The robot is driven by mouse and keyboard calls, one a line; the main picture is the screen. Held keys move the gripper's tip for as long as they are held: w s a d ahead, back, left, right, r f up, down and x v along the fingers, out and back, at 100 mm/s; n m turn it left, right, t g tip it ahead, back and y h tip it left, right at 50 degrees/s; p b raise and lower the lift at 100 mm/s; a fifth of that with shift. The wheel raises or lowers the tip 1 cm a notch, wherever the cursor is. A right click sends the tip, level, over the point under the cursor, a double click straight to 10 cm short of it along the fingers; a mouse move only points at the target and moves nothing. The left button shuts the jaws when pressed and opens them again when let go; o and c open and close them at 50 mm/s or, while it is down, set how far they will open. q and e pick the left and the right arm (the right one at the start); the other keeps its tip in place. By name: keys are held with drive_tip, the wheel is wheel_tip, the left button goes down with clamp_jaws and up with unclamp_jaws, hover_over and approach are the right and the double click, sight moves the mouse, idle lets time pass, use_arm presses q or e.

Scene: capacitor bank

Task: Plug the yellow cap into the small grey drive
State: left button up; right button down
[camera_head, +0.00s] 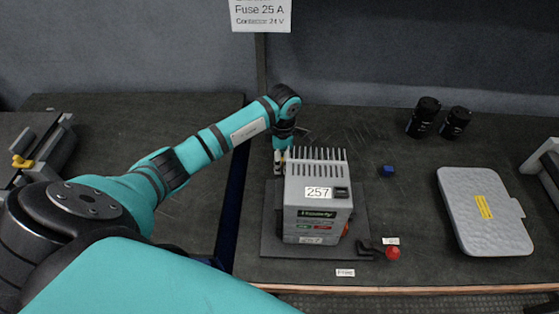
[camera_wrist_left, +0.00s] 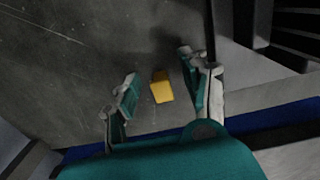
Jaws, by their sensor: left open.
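The yellow cap (camera_wrist_left: 162,87) lies on the dark worktop in the left wrist view, between the two spread fingers of my left gripper (camera_wrist_left: 158,68) and touching neither. In the head view I cannot make the cap out. There my left gripper (camera_head: 280,160) is low at the back left corner of a grey drive (camera_head: 318,207) labelled 257, partly hidden behind it. The drive stands upright on a dark plate, with fins on top. Its socket for the cap cannot be made out. My right gripper is not in view.
A small blue block (camera_head: 387,170), two black cylinders (camera_head: 424,117), a red knob (camera_head: 393,253) and a flat grey case (camera_head: 485,212) lie to the right of the drive. A grey device (camera_head: 52,150) stands at the far left. Worktop between drive and case is mostly clear.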

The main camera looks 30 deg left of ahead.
use_arm(q)
drive_tip(key=c, duration=0.9)
drive_tip(key=shift+r, duration=0.1)
drive_tip(key=shift+c, duration=0.2)
wheel_tip(320, 180, up, 10)
drive_tip(key=shift+f+b, duration=0.1)
drive_tip(key=shift+b, duration=0.3)
